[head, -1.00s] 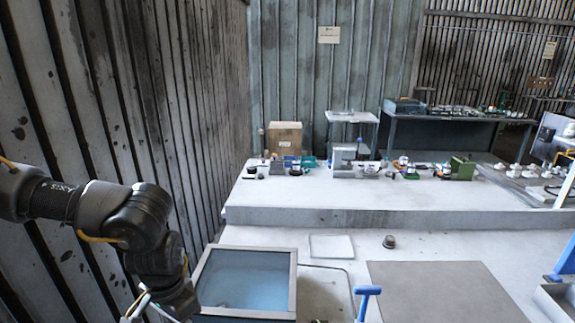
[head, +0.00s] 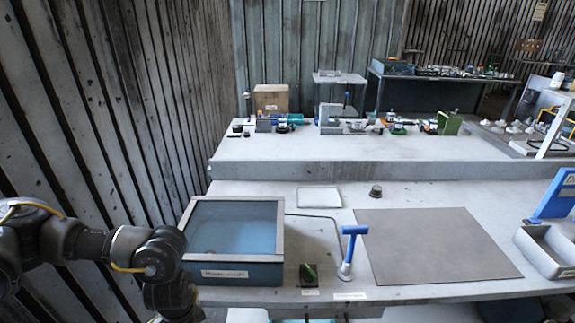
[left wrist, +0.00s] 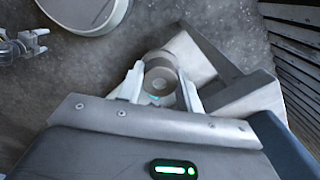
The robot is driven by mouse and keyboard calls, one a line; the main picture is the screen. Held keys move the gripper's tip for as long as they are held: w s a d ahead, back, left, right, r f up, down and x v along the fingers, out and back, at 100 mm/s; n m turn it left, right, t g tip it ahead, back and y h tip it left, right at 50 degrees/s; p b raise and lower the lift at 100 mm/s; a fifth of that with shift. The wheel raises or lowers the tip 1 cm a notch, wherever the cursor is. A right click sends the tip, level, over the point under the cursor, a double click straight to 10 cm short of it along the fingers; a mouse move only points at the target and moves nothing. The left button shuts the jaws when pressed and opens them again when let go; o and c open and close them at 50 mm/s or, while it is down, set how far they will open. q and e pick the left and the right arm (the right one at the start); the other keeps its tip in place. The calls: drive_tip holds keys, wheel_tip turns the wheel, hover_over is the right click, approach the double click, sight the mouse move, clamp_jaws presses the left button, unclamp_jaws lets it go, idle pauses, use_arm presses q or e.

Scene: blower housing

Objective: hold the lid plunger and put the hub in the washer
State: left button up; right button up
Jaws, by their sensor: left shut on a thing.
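In the left wrist view my left gripper (left wrist: 162,88) is shut on a round grey-beige part with a central hole, which looks like the hub (left wrist: 160,70). The left gripper itself is outside the head view; only my left arm shows at lower left. The washer (head: 233,272) is a dark box with a pale frame and a blue inside, left of centre; I cannot tell whether a clear lid covers it. A blue T-handle, likely the lid plunger (head: 352,232), stands upright to its right, untouched. My right gripper (left wrist: 30,42) appears small at the wrist view's left edge, fingers apart.
A small dark green part (head: 308,273) sits between washer and T-handle. A brown-grey mat (head: 435,245) covers the bench's right half. A small dark cylinder (head: 375,191) and a white plate (head: 319,197) lie behind. A grey bin (head: 545,250) stands at right.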

use_arm(q)
drive_tip(key=shift+w+d+r, duration=0.1)
drive_tip(key=shift+r, duration=0.05)
drive_tip(key=w+d+r+m+p, duration=0.1)
drive_tip(key=w+d+r+m, duration=0.2)
drive_tip(key=r+m, duration=0.6)
drive_tip(key=w+d+r+m+p, duration=0.1)
drive_tip(key=w+d+r+m, duration=0.2)
drive_tip(key=r+m, duration=0.6)
drive_tip(key=m, duration=0.8)
drive_tip(key=shift+w+m, duration=0.3)
drive_tip(key=shift+w, duration=0.1)
use_arm(e)
drive_tip(key=shift+s+d+r, duration=0.2)
drive_tip(key=shift+d+r, duration=0.05)
drive_tip(key=shift+r, duration=0.3)
drive_tip(key=shift+s+d+r, duration=0.15)
drive_tip(key=shift+d+r, duration=0.05)
drive_tip(key=shift+r, duration=0.3)
use_arm(q)
drive_tip(key=shift+a, duration=0.1)
use_arm(e)
drive_tip(key=shift+d, duration=0.1)
drive_tip(key=shift+c, duration=0.5)
